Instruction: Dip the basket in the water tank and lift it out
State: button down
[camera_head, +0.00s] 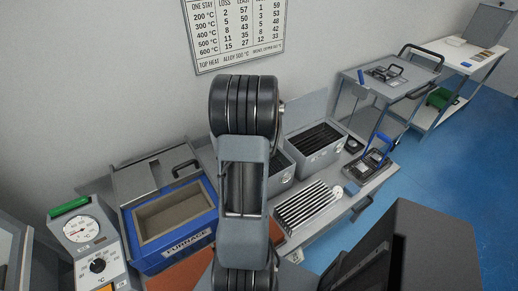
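A small dark basket-like holder with a blue handle (376,158) stands at the right end of the bench. Two open grey metal tanks stand side by side behind my arm. The right tank (318,158) shows dark slats or bars inside. The left tank (281,181) is partly covered by my arm. I cannot tell which one holds water; no water surface is clear. My arm rises through the middle of the view. I cannot make out my gripper or its fingertips.
A blue furnace (206,220) with an open top is left of my arm, beside a dial unit (85,240). A ribbed rack (304,205) lies in front of the tanks. A grey cart (385,88) and white table (458,58) stand behind right. Blue floor is clear at right.

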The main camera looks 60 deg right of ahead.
jog(key=shift+r, duration=0.5)
jog(key=shift+f, duration=0.25)
jog(key=shift+f+b, duration=0.45)
jog(key=shift+f, duration=0.25)
jog(key=shift+r, duration=0.2)
jog(key=shift+r+p, duration=0.7)
jog(key=shift+r, duration=0.05)
jog(key=shift+f, duration=0.25)
jog(key=shift+f+b, duration=0.65)
jog(key=shift+f, duration=0.05)
jog(key=shift+r, duration=0.2)
